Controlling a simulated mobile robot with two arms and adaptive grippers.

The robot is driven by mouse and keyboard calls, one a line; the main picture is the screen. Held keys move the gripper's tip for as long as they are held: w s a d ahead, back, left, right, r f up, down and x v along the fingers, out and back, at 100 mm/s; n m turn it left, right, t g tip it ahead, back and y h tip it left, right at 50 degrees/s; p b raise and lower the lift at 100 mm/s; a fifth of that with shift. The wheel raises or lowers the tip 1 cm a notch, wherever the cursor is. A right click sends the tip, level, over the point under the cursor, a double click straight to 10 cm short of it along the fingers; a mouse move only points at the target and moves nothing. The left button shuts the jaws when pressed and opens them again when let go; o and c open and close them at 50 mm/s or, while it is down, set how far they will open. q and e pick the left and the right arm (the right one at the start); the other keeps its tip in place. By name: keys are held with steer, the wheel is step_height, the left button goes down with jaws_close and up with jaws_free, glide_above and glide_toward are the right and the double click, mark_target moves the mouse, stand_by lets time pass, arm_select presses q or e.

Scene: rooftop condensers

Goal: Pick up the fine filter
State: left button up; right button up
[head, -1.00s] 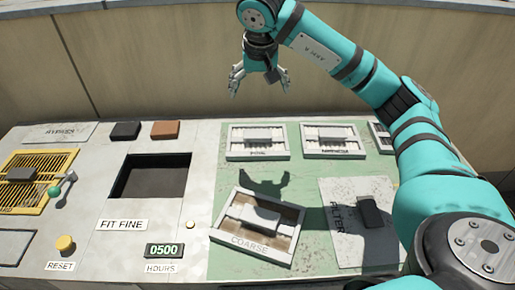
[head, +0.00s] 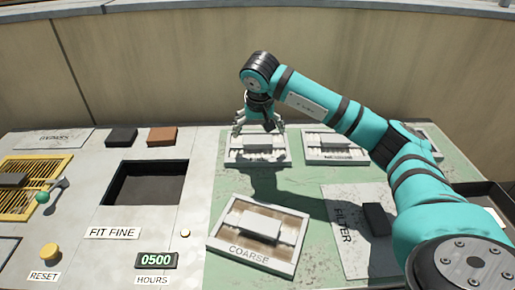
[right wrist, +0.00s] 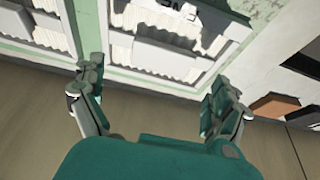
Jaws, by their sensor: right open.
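The fine filter (head: 257,157), a pale pleated panel with a raised grip bar in a white frame, lies at the back left of the green mat. It also shows in the right wrist view (right wrist: 170,50), with part of its label at the top edge. My right gripper (head: 258,130) is open above the filter's back edge, fingers pointing down on either side of the bar. In the right wrist view, the spread fingers (right wrist: 155,88) have the filter's frame edge between them and hold nothing. Whether they touch the filter I cannot tell. My left gripper is not in view.
A second filter (head: 335,150) lies close to the right of it. The coarse filter (head: 250,255), brownish, lies in front. A grey FILTER panel (head: 345,245) with a dark handle is at right. An open dark slot (head: 148,185) marked FIT FINE is at left. Black (head: 121,137) and brown (head: 162,136) blocks stand behind.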

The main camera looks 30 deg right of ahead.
mark_target(258, 139)
steer(key=x, duration=0.5)
steer(key=shift+w+a+f+b, duration=0.1)
steer(key=shift+w+f+b, duration=0.1)
steer(key=shift+b, duration=0.15)
steer(key=c, duration=0.5)
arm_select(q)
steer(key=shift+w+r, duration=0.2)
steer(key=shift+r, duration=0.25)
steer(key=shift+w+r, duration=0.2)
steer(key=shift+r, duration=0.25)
arm_select(e)
steer(key=c, duration=0.7)
